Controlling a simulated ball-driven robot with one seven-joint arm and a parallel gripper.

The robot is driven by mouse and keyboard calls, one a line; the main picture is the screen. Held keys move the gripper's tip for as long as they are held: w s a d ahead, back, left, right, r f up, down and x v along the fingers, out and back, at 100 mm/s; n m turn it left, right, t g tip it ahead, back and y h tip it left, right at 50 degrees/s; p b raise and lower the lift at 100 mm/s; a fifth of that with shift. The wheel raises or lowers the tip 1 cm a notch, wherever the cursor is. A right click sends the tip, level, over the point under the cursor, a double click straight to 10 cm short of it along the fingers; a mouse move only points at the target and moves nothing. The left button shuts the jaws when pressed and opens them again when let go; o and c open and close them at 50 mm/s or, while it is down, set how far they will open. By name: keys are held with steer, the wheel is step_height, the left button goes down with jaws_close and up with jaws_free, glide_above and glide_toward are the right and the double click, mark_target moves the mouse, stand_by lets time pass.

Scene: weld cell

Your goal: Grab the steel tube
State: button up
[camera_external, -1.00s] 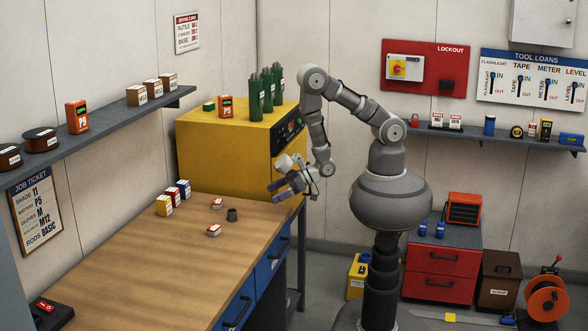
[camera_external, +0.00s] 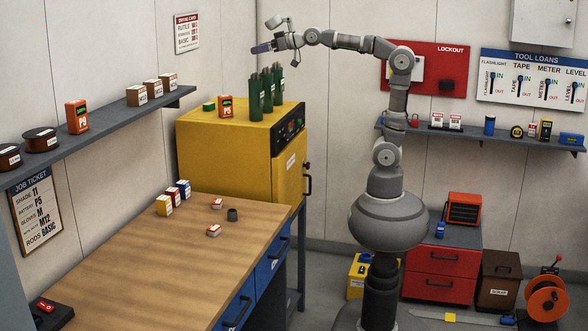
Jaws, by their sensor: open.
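A short dark grey cylinder (camera_external: 232,214) stands upright on the wooden workbench, near its far right edge. It may be the steel tube, but I cannot tell for sure at this size. Several tall green tubes (camera_external: 255,97) stand upright on top of the yellow cabinet (camera_external: 223,150). My gripper (camera_external: 256,48) is open and empty. It is raised in the air and points left, and in the picture it shows above the green tubes, apart from them.
Small red, yellow and blue boxes (camera_external: 164,205) and two red-and-white ones (camera_external: 216,204) stand or lie on the workbench (camera_external: 150,270). An orange case (camera_external: 225,106) stands beside the green tubes. A wall shelf (camera_external: 120,115) with boxes and spools runs along the left.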

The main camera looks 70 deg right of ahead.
steer(key=shift+m+h, duration=0.3)
steer(key=shift+h, duration=0.2)
steer(key=s+d+r, duration=0.1)
steer(key=s+r, duration=0.1)
steer(key=s+d+r, duration=0.1)
steer(key=s+r, duration=0.1)
steer(key=s, duration=0.1)
steer(key=s+d+r+b, duration=0.1)
steer(key=s+r, duration=0.1)
steer(key=s, duration=0.1)
steer(key=shift+s+d+r, duration=0.1)
steer(key=shift+r, duration=0.1)
steer(key=c, duration=0.3)
steer(key=shift+s+r, duration=0.15)
steer(key=shift+c, duration=1.4)
